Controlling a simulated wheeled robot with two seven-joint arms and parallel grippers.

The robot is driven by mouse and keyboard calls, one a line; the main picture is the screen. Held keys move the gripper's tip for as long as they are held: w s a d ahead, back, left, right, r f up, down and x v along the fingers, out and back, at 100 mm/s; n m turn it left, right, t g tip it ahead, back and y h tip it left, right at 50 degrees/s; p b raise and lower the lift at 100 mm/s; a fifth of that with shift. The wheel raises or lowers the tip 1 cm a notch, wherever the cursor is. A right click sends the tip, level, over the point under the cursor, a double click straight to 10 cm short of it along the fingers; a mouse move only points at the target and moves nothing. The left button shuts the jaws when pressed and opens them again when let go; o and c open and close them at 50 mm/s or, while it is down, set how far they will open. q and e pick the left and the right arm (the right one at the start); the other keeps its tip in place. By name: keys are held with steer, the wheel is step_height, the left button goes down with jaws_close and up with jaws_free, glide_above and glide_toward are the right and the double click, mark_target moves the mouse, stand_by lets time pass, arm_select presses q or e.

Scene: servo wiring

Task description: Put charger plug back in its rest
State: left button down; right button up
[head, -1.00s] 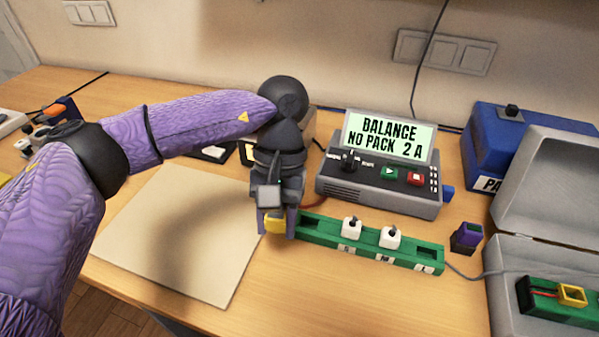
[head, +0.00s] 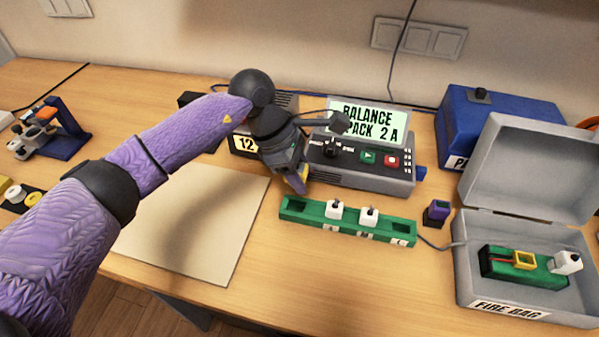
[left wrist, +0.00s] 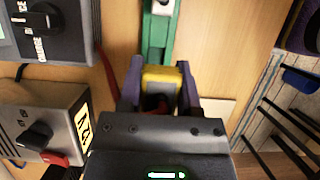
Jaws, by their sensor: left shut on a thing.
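My left gripper (head: 298,184) is shut on a yellow plug (left wrist: 160,78), which I take to be the charger plug. In the left wrist view the plug sits between the two purple fingers, with a dark opening and some red wire by it. In the head view the gripper is tilted, in front of the charger (head: 362,172) and above the back left of a green strip (head: 346,228). The strip has an empty slot at each end and two white plugs (head: 334,210) between. I cannot tell which thing is the rest. My right gripper is not in view.
A small purple block (head: 437,212) stands right of the strip. An open grey fire bag box (head: 524,310) at right holds a green pack with a yellow connector (head: 524,260). A box labelled 12 (head: 243,145) is behind the arm. A beige mat (head: 200,225) lies clear at left.

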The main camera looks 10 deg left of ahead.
mark_target(306, 208)
arm_select(q)
step_height(306, 208, down, 5)
steer(key=b, duration=0.4)
steer(key=shift+f, duration=0.4)
steer(key=shift+b, duration=0.5)
stand_by(0.8)
steer(key=shift+f+b, duration=0.65)
steer(key=shift+f, duration=0.2)
steer(key=shift+c, duration=1)
jaws_free()
